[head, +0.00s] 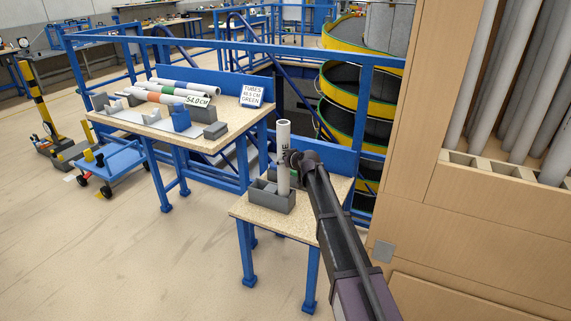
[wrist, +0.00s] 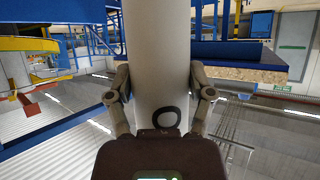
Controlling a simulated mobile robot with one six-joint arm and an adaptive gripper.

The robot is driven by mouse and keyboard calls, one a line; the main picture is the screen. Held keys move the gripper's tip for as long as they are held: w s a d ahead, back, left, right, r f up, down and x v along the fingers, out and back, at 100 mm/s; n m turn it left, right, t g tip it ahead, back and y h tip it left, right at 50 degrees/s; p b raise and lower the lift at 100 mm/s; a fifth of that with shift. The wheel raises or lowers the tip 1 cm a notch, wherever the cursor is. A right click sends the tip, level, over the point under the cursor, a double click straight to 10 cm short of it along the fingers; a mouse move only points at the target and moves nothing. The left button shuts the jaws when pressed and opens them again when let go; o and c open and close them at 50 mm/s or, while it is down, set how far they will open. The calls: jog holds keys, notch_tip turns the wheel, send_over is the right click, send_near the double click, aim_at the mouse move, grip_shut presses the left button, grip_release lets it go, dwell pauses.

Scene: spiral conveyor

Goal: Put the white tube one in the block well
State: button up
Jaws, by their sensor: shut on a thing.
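The white tube (head: 283,143) stands upright above the small table, with part of dark lettering showing on its side. My gripper (head: 293,158) is shut on the tube's middle from the right. In the wrist view the tube (wrist: 155,55) fills the space between the two fingers of my gripper (wrist: 162,95).
The small table (head: 243,211) has a blue back panel (head: 335,160). A longer table (head: 225,130) behind left holds several tubes, grey and blue holders and a sign (head: 252,96). A wooden organ-like case (head: 480,230) stands close on the right. A blue railing (head: 300,53) and yellow spiral conveyor (head: 335,85) are behind.

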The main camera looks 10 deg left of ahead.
jog(key=shift+f, duration=0.2)
jog(key=o, duration=1.1)
jog(key=shift+r, duration=0.1)
jog(key=shift+o, duration=0.2)
jog(key=shift+r, duration=0.2)
jog(key=p+v, duration=0.5)
jog(key=v, duration=0.7)
jog(key=shift+p, duration=0.35)
jog(key=s+d+f+m+g+h, duration=0.2)
jog(key=s+d, duration=0.5)
jog(key=s, duration=0.4)
jog(key=s+d+f+m+g+h, duration=0.2)
jog(key=s+d+f+g, duration=0.2)
jog(key=s+d, duration=0.3)
jog(key=s+d+f+m+g+h, duration=0.3)
jog(key=s+d, duration=0.4)
jog(key=s, duration=0.7)
jog(key=shift+s+d+f+g, duration=0.3)
jog(key=shift+s+f+g, duration=0.05)
jog(key=shift+f+g, duration=0.15)
